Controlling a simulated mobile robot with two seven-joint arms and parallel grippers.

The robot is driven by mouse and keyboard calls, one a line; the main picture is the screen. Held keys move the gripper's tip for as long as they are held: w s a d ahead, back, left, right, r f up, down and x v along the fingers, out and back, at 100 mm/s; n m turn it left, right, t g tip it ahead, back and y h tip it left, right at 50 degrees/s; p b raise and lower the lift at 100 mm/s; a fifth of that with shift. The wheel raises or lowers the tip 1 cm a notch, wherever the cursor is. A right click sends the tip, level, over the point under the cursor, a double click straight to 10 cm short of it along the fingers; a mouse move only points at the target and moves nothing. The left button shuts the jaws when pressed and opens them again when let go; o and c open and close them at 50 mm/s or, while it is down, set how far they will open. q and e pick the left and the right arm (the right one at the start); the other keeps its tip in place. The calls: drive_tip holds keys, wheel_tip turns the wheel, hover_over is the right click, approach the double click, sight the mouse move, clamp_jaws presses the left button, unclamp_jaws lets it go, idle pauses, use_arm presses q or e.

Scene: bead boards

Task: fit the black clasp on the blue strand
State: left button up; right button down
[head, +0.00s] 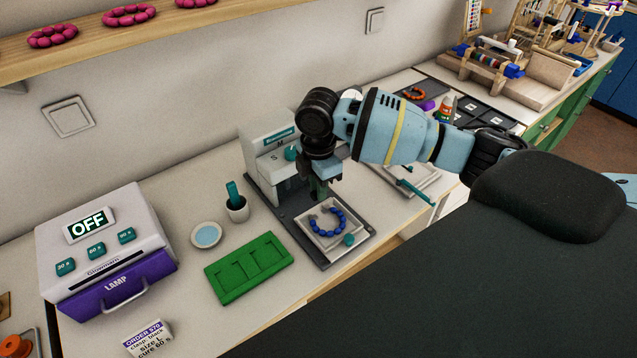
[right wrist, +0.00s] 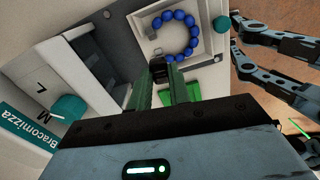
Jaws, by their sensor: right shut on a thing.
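The blue strand (head: 341,228) is an open ring of round blue beads. It lies in a square white tray (head: 352,250) on the dark base of the white press. It also shows in the right wrist view (right wrist: 188,18), with its gap toward the left. My right gripper (head: 320,192) is above the tray's back part, its green fingers pointing down. It is shut on a small black piece, seemingly the black clasp (right wrist: 158,69), which sits at the fingertips near the lower end of the strand in the right wrist view. Whether they touch cannot be told.
The white press (head: 262,150) stands right behind the tray. A green recessed board (head: 240,285), a small dish (head: 207,235) and a teal-handled pot (head: 237,210) are to the left. The lamp box (head: 105,235) reads OFF. An order card (head: 147,338) lies in front.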

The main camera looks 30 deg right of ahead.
drive_tip(key=shift+w+d+f+n, duration=0.3)
drive_tip(key=shift+d+n, duration=0.1)
drive_tip(key=shift+n, duration=0.3)
use_arm(q)
drive_tip(key=shift+s+f, duration=0.15)
drive_tip(key=shift+f, duration=0.05)
use_arm(e)
drive_tip(key=shift+f, duration=0.1)
